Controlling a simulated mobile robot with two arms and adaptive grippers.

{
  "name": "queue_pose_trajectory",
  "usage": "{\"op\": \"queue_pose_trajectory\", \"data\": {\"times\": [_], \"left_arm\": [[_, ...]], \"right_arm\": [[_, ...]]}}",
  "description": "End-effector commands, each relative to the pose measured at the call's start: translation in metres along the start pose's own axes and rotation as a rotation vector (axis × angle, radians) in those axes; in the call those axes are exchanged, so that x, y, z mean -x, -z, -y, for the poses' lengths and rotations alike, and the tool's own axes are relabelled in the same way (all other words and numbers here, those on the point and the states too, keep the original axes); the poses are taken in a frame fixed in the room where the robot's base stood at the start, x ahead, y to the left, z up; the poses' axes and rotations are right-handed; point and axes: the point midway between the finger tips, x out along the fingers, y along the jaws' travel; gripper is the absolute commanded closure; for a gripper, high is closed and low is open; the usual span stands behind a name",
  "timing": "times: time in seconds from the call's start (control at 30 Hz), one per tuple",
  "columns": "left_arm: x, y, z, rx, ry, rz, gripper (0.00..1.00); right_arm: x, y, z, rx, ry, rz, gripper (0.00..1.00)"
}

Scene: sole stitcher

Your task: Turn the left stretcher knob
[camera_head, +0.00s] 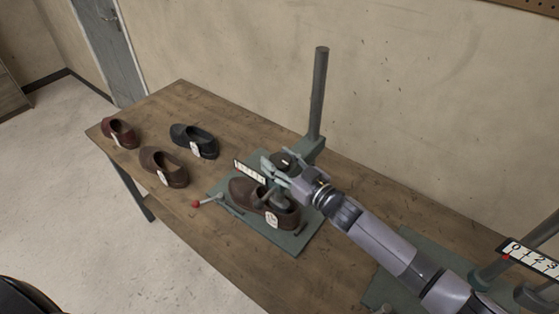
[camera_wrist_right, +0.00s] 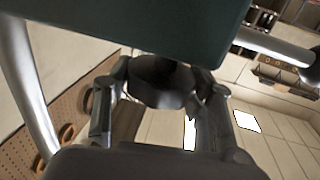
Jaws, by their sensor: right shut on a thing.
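The left stretcher (camera_head: 257,160) stands on the table, with a green base plate, a tall grey post and a small white scale. Its dark round knob (camera_head: 285,160) is near the post's foot, partly hidden by my gripper. My right gripper (camera_head: 277,172) reaches in from the lower right and is shut on the knob. In the right wrist view, the dark knob (camera_wrist_right: 160,82) lies between the two fingers, below a dark green block (camera_wrist_right: 140,30). A brown shoe (camera_head: 244,191) with a white tag sits on the base plate below the gripper. My left gripper is not in view.
A lever with a red ball (camera_head: 195,204) sticks out at the stretcher's left. Several loose shoes, including a black one (camera_head: 194,140), stand on the table's left part. A second stretcher with a numbered scale (camera_head: 530,259) is at the right. The wall is close behind.

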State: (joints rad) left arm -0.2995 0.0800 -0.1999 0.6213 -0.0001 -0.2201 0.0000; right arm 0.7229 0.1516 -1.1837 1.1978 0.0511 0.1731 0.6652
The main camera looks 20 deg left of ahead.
Motion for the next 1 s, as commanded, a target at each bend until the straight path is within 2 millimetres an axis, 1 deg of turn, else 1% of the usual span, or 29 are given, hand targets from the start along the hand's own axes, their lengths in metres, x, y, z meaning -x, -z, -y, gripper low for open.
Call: {"op": "queue_pose_trajectory", "data": {"times": [0.13,0.17,0.47,0.8,0.87,1.0], "left_arm": [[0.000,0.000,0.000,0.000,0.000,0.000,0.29],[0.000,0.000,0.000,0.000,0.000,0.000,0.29],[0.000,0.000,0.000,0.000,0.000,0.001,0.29],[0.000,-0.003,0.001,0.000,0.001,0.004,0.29],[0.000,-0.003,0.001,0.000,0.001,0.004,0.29],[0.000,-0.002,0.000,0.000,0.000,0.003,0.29]], "right_arm": [[0.000,0.000,0.001,0.000,0.001,-0.001,0.78],[0.000,0.000,0.001,0.000,0.001,0.000,0.49],[0.000,0.000,0.001,0.000,-0.001,0.000,0.29],[0.002,0.000,0.000,0.001,-0.002,0.001,0.29],[0.006,-0.001,0.000,0.000,-0.002,0.000,0.29],[0.023,-0.001,-0.001,0.001,-0.003,0.001,0.29]]}}
